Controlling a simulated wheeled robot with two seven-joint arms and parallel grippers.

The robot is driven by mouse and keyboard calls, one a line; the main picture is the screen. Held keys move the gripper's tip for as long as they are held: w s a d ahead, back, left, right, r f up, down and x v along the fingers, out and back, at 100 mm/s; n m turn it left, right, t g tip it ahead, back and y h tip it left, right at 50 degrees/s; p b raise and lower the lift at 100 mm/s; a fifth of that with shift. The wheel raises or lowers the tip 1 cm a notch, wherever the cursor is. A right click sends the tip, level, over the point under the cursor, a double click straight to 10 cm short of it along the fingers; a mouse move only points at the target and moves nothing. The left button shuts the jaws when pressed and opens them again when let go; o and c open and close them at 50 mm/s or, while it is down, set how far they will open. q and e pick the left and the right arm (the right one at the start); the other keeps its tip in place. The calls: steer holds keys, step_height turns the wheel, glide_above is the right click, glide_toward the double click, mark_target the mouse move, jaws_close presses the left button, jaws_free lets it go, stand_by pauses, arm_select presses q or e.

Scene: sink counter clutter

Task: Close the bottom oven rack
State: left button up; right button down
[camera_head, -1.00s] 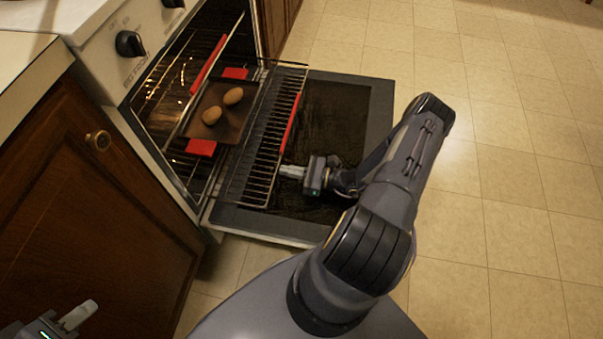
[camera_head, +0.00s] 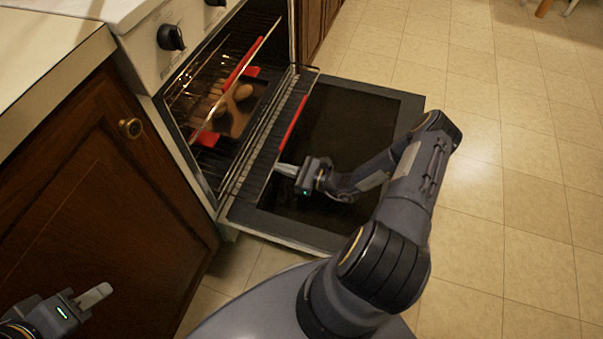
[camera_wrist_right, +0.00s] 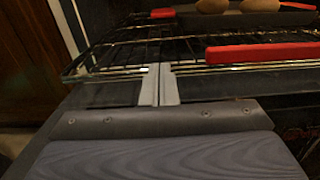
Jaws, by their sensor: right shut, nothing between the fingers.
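The oven's lower wire rack (camera_head: 262,140) sticks out part way over the open oven door (camera_head: 345,140), with a red strip (camera_head: 292,122) along its front edge. My right gripper (camera_head: 278,168) is shut and empty, its fingertips at the rack's front edge. In the right wrist view the shut fingers (camera_wrist_right: 160,85) meet the rack's front rail (camera_wrist_right: 215,67), below and left of the red strip (camera_wrist_right: 262,53); whether they touch is hard to tell. My left gripper (camera_head: 95,296) is at the lower left, away from the oven; its jaw state is unclear.
A red-handled baking pan (camera_head: 240,112) with brown egg-shaped items (camera_head: 243,92) sits inside the oven. An upper rack (camera_head: 235,60) is above it. A wooden cabinet (camera_head: 100,190) stands left. Tiled floor (camera_head: 510,180) is open at right.

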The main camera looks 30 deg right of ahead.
mark_target(238, 155)
steer(key=b+x, duration=0.1)
steer(key=x, duration=1.4)
steer(key=shift+w+f, duration=0.1)
steer(key=shift+w, duration=0.05)
arm_select(q)
steer(key=shift+f, duration=0.65)
arm_select(e)
steer(key=shift+w+a, duration=0.1)
steer(key=shift+w, duration=0.1)
arm_select(q)
steer(key=shift+s+d, duration=0.1)
arm_select(e)
steer(key=shift+w+r, duration=0.1)
steer(key=shift+r, duration=0.1)
